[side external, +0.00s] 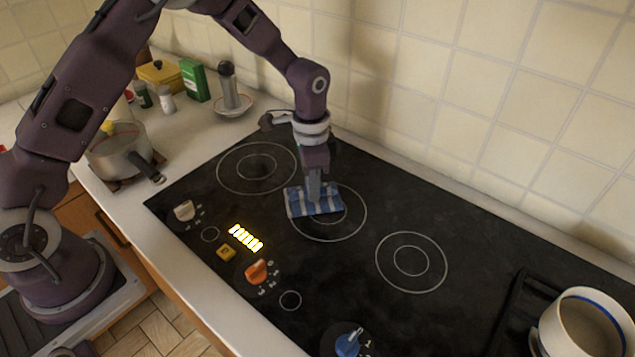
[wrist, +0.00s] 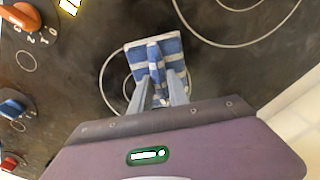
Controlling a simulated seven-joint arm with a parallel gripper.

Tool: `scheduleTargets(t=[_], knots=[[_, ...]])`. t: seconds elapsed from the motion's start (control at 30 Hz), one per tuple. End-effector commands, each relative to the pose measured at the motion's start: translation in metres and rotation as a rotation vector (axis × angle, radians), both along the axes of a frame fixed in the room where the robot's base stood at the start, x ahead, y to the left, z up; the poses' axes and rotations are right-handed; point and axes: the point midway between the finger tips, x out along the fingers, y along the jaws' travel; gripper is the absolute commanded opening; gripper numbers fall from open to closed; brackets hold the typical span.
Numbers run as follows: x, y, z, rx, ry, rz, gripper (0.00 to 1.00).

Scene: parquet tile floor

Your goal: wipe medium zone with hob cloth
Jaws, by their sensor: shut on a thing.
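The hob cloth (side external: 298,203) is blue and white striped. It lies over the inner left part of the middle ringed zone (side external: 356,228) on the black hob. My gripper (side external: 314,190) points down from above and is shut on a raised fold of the cloth. In the wrist view, the cloth (wrist: 136,52) spreads around the fold, and my gripper's fingers (wrist: 159,85) close on it from both sides. The cloth looks flat on the glass. Two more ringed zones show, one at the back left (side external: 253,168) and one to the right (side external: 411,262). Which is the medium zone is not marked.
A white knob (side external: 185,210), an orange knob (side external: 256,271) and a blue knob (side external: 348,341) line the front, beside a lit display (side external: 245,238). A saucepan (side external: 118,150) stands at left; a white pot (side external: 585,325) stands at right. The tiled wall (side external: 470,100) borders the back.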

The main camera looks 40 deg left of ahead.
Motion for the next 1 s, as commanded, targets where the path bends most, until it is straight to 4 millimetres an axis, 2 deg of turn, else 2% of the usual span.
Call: scheduleTargets(t=[0.23,0.6,1.0], knots=[[0.001,0.000,0.000,0.000,0.000,0.000,0.00],[0.016,-0.013,-0.001,0.000,0.000,0.002,0.00],[0.016,-0.012,0.046,0.000,-0.001,0.001,0.00]])
